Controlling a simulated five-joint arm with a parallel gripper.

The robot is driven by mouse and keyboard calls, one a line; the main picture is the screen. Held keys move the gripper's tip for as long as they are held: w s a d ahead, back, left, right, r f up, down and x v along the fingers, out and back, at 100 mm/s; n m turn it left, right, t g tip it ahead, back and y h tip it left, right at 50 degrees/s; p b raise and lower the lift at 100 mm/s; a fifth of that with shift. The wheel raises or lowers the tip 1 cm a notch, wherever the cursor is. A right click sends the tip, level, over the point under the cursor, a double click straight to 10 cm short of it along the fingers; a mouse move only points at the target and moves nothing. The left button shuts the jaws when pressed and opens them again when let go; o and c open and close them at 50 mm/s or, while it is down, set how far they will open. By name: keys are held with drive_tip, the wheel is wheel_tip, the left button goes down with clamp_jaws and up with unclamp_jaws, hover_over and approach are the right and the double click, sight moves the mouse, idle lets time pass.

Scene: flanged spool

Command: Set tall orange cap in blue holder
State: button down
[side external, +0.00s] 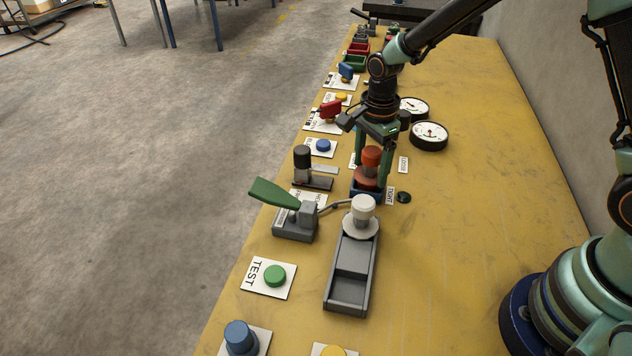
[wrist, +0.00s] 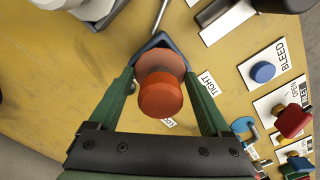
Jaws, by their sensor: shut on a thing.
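The tall orange cap (side external: 371,158) is upright, with a wide, paler flange at its lower end. In the wrist view the cap (wrist: 160,95) stands between my two green fingers. My gripper (side external: 371,178) is shut on it, with the fingertips at the flange's sides in the wrist view (wrist: 161,74). The blue holder (side external: 367,194) is directly under the flange, and its dark blue rim shows beyond the flange in the wrist view (wrist: 156,40). The flange and my fingers hide the holder's inside, so I cannot tell whether the cap's bottom rests in it.
A white-topped spool (side external: 363,209) stands on a long grey tray (side external: 349,280) in front. A green-handled lever (side external: 274,193) and a black-knobbed block (side external: 303,158) are at left. TIGHT (side external: 390,196) and LOOSE (side external: 403,164) labels flank the holder. Gauges (side external: 428,135) stand behind.

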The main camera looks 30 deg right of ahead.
drive_tip(key=shift+f, duration=0.35)
drive_tip(key=shift+f, duration=0.3)
unclamp_jaws()
